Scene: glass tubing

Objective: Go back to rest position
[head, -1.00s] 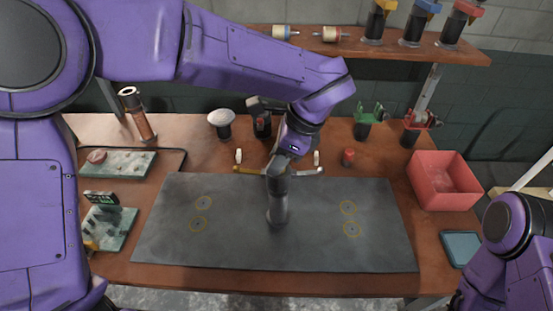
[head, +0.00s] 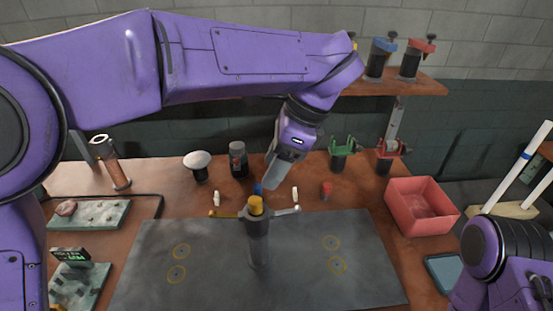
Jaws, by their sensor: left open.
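My left arm, purple, crosses the head view from the left. My left gripper (head: 275,174) hangs from it, pointing down, with grey fingers seen mostly edge-on. It is open and looks empty, above and behind a dark upright post (head: 259,245) in the picture. The post has a yellow top (head: 255,205), with a yellow arm to its left and a grey arm to its right. It stands on a dark mat (head: 205,282). A purple part of my right arm shows at the lower right; its gripper is out of view.
A red bin (head: 418,222) stands right of the mat. A white-topped holder (head: 197,161) and a brown tube (head: 116,175) stand at the back left. A shelf (head: 425,86) runs along the wall.

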